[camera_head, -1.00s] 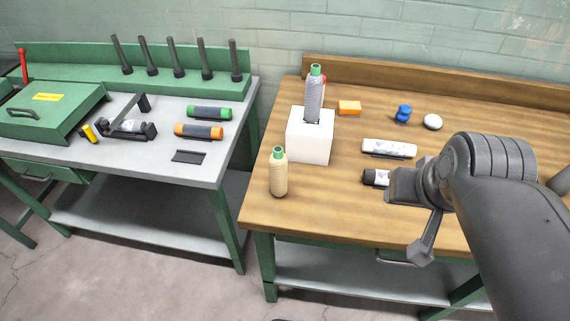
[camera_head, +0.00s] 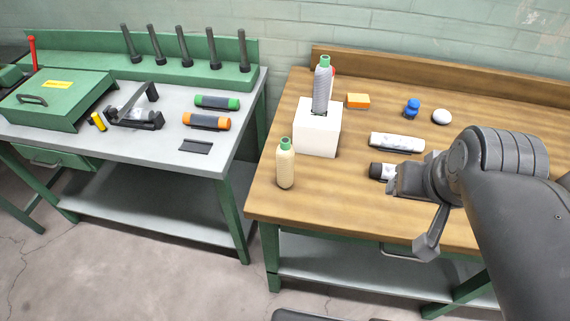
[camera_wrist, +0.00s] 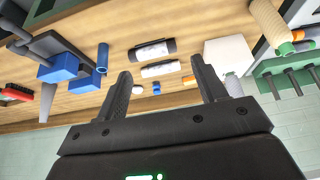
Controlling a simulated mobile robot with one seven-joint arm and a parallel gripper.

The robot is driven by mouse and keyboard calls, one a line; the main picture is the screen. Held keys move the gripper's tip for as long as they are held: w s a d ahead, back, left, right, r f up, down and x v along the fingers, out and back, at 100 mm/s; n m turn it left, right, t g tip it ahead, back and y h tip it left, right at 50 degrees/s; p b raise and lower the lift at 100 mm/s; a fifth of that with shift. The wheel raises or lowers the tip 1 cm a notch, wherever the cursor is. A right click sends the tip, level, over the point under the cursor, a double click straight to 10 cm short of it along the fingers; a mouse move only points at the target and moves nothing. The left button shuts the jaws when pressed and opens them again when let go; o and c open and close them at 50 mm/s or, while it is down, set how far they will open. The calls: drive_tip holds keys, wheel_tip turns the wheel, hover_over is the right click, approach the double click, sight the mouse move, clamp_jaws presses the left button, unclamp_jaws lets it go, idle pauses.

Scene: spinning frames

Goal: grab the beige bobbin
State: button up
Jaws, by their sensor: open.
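The beige bobbin (camera_head: 285,168), with a green top, stands upright near the front left corner of the wooden table (camera_head: 340,205). In the wrist view, the beige bobbin (camera_wrist: 268,24) shows at the upper right. My gripper (camera_wrist: 161,70) is open with nothing between its fingers. In the head view it is over the right part of the wooden table, well to the right of the bobbin and apart from it. My arm hides part of that table.
A white block (camera_head: 317,135) with a grey bobbin (camera_head: 322,88) upright on it stands just behind the beige bobbin. A white roll (camera_head: 397,141) and a black-ended roll (camera_head: 378,171) lie near my gripper. The wood between the beige bobbin and these rolls is clear.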

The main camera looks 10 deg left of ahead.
drive_tip(key=m+g, duration=0.1)
drive_tip(key=g, duration=0.5)
approach(285, 149)
drive_tip(key=shift+w+f, duration=0.3)
drive_tip(key=shift+w, duration=0.1)
drive_tip(key=shift+a+f, duration=0.15)
drive_tip(key=shift+f, duration=0.2)
wheel_tip(285, 149, down, 10)
drive_tip(key=shift+f, duration=0.1)
drive_tip(key=shift+c, duration=0.3)
drive_tip(key=c, duration=1.3)
